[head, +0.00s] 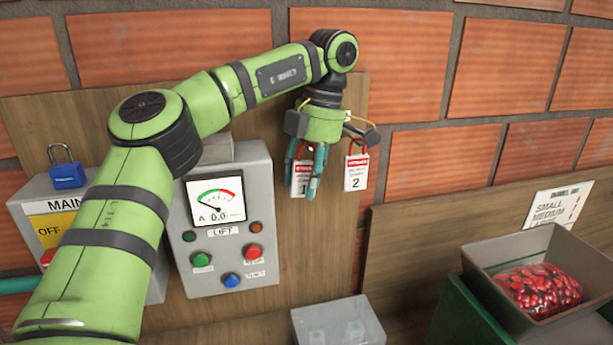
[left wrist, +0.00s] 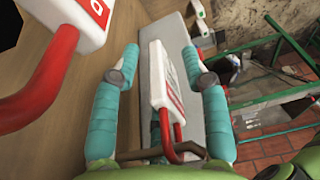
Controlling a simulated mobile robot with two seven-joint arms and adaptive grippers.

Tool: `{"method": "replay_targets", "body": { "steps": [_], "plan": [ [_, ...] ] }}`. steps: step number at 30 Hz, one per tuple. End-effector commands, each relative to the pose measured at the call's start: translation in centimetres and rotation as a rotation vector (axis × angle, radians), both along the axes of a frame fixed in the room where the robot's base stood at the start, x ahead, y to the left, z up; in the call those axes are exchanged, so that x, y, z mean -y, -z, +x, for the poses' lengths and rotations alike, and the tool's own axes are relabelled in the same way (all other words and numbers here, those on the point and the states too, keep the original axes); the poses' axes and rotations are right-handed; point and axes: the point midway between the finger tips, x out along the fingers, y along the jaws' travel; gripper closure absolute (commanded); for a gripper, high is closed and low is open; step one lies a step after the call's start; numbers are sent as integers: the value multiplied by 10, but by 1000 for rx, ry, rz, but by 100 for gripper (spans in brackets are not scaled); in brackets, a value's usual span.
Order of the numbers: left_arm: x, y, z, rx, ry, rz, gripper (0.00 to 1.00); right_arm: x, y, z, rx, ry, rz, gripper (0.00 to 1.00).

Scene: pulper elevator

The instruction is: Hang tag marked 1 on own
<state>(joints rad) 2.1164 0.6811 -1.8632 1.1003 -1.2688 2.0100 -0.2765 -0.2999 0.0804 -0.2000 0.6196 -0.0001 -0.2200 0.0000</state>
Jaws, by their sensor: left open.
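The tag marked 1 (head: 302,190), white with a red top band and red loop, hangs on the wooden board in the head view. My left gripper (head: 303,182) is open around it, its teal fingers partly covering it. In the left wrist view, a white tag (left wrist: 160,72) with a red loop lies between the spread fingers of the left gripper (left wrist: 161,60); its number cannot be read there. The tag marked 2 (head: 356,172) hangs just right of it in the head view. My right gripper is not in view.
A blue padlock (head: 68,174) is above the MAIN box (head: 57,222), partly hidden by my left arm. The grey LIFT panel (head: 238,262) has a gauge and buttons. A clear box (head: 338,322) is below. A grey bin (head: 505,255) with red contents stands right.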

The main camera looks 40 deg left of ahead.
Motion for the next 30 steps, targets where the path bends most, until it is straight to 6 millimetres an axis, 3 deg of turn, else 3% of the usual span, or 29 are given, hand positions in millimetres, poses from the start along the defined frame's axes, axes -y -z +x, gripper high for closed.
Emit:
{"method": "replay_targets", "body": {
  "steps": [5, 15, 30],
  "plan": [
    [1, -6, 1, 0, 0, 1, 55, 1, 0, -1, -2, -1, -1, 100],
    [6, -53, 9, 8, -3, 5, 55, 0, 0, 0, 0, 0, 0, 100],
    [8, -74, 12, 1, 0, 1, 55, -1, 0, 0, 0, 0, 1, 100]
  ]
}}
